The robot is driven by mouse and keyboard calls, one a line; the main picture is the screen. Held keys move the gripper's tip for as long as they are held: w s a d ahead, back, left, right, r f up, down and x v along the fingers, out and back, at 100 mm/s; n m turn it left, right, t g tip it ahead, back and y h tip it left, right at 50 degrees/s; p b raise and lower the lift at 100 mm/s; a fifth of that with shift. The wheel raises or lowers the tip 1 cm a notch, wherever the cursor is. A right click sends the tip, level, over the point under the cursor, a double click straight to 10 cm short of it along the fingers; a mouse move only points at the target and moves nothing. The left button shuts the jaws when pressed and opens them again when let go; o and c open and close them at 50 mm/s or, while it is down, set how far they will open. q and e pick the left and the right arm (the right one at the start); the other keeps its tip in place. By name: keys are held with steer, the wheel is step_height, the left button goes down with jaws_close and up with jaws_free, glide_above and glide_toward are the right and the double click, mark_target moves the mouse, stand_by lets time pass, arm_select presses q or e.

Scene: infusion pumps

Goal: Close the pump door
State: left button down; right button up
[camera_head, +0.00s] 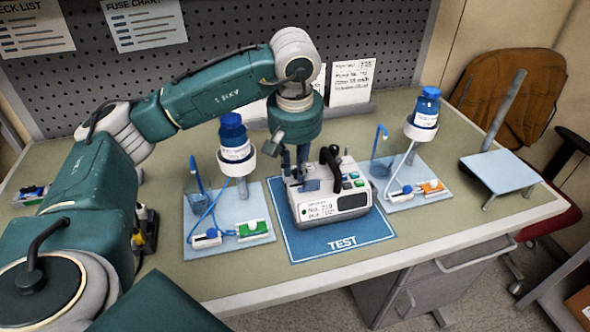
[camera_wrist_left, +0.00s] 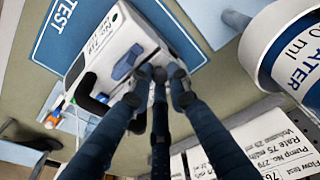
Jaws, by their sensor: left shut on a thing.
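The white infusion pump (camera_head: 335,200) stands on the blue TEST mat (camera_head: 350,236), with its screen and buttons toward the front. A black handle (camera_head: 331,160) rises from its top. My left gripper (camera_head: 303,172) reaches down from above to the pump's back left side. In the left wrist view the pump (camera_wrist_left: 112,48) shows a blue part on its face, and the fingers of my left gripper (camera_wrist_left: 158,80) come together at its near edge. They are shut on what looks like the pump door, mostly hidden by the fingers. My right gripper is not in view.
A stand with a blue-capped bottle (camera_head: 234,138) is left of the pump; another bottle (camera_head: 427,106) stands at right. Tubing and small clamps lie on their pale boards. A grey-blue platform (camera_head: 502,172) sits at the table's right end. The front table strip is clear.

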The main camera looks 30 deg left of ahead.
arm_select(q)
steer(key=shift+s+d+f+t+y+b, duration=0.2)
steer(key=shift+f+t+y+b, duration=0.15)
steer(key=shift+b, duration=0.2)
steer(key=shift+r, duration=0.1)
steer(key=c, duration=1.7)
jaws_free()
steer(key=shift+o, duration=0.2)
steer(key=v, duration=0.8)
